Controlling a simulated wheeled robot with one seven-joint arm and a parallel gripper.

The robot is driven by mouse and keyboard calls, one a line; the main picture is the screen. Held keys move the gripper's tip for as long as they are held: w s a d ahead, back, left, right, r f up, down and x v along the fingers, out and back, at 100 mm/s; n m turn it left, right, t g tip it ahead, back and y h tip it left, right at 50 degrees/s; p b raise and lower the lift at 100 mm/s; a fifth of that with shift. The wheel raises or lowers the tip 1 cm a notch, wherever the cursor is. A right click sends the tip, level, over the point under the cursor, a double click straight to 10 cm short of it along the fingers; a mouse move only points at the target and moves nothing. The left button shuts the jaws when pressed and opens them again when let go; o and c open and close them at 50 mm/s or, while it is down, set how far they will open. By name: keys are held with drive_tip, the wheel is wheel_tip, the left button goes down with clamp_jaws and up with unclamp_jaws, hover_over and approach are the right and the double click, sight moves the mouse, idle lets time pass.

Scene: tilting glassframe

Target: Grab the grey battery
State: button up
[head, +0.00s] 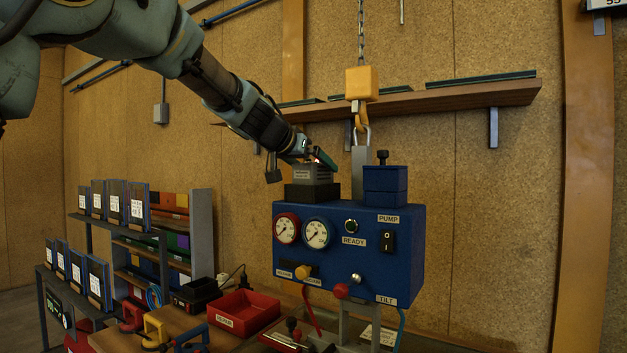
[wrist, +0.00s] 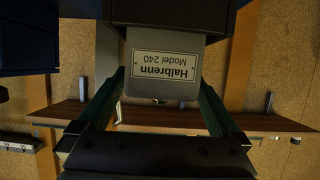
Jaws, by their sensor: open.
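The grey battery (head: 312,174) sits upright in a black holder (head: 312,193) on top of the blue pump box, at its left end. In the wrist view the battery (wrist: 165,75) shows upside down with a label reading "Halbrenn Model 240". My gripper (head: 317,158) reaches in from the upper left and is at the battery's top. In the wrist view my gripper (wrist: 160,110) has its two greenish fingers apart, one on each side of the battery. Whether they touch it cannot be told.
The blue pump box (head: 345,265) carries gauges, knobs and a switch. A blue block (head: 385,185) stands on its right end. A yellow hoist hook (head: 361,85) hangs on a chain behind. A wooden shelf (head: 430,100) runs along the wall. A red tray (head: 244,312) lies at lower left.

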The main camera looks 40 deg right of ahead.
drive_tip(key=shift+c, duration=0.2)
clamp_jaws()
idle(0.5)
drive_tip(key=shift+r, duration=0.1)
